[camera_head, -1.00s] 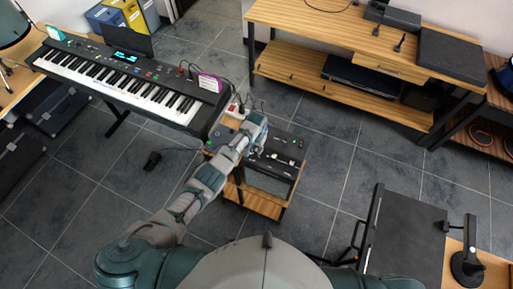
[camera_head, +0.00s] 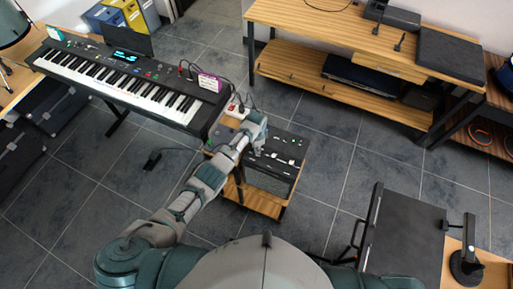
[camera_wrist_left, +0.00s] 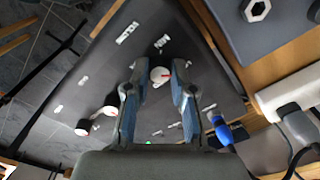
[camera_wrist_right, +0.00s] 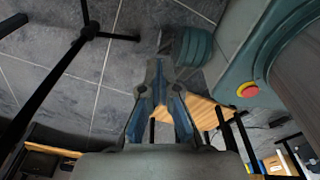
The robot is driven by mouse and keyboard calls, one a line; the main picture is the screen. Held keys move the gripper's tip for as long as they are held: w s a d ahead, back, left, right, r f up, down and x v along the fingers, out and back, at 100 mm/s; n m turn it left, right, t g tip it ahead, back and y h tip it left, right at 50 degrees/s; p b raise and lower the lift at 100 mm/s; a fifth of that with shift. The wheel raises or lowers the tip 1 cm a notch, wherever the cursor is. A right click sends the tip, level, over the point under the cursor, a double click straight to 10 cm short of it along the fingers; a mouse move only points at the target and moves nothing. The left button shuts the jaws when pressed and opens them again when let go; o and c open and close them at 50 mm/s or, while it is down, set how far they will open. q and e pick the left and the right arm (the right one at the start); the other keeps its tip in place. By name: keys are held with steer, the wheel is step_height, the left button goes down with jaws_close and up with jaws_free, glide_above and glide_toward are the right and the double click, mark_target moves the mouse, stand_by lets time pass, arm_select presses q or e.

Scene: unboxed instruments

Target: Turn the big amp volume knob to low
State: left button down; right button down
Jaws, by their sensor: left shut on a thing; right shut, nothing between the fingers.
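The amp (camera_head: 283,150) is a dark box with a control panel on top, on a small wooden stand. In the left wrist view, its dark panel (camera_wrist_left: 185,110) carries white labels. A round white knob (camera_wrist_left: 160,76) with a red mark sits between the fingers of my left gripper (camera_wrist_left: 158,70), which is shut on it. In the head view, my left gripper (camera_head: 256,148) is over the amp's panel and the knob is hidden. My right gripper (camera_wrist_right: 158,70) is shut and empty, away from the amp.
A keyboard (camera_head: 120,85) stands left of the amp. A wooden bench (camera_head: 330,75) is behind it to the right. A black pedal (camera_head: 152,162) lies on the floor. A white plug-like part (camera_wrist_left: 290,95) and a blue connector (camera_wrist_left: 222,130) are near my left gripper.

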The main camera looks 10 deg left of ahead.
stand_by(0.5)
arm_select(q)
steer(key=c, duration=1)
jaws_free()
step_height(320, 180, up, 12)
steer(key=shift+w+f, duration=0.1)
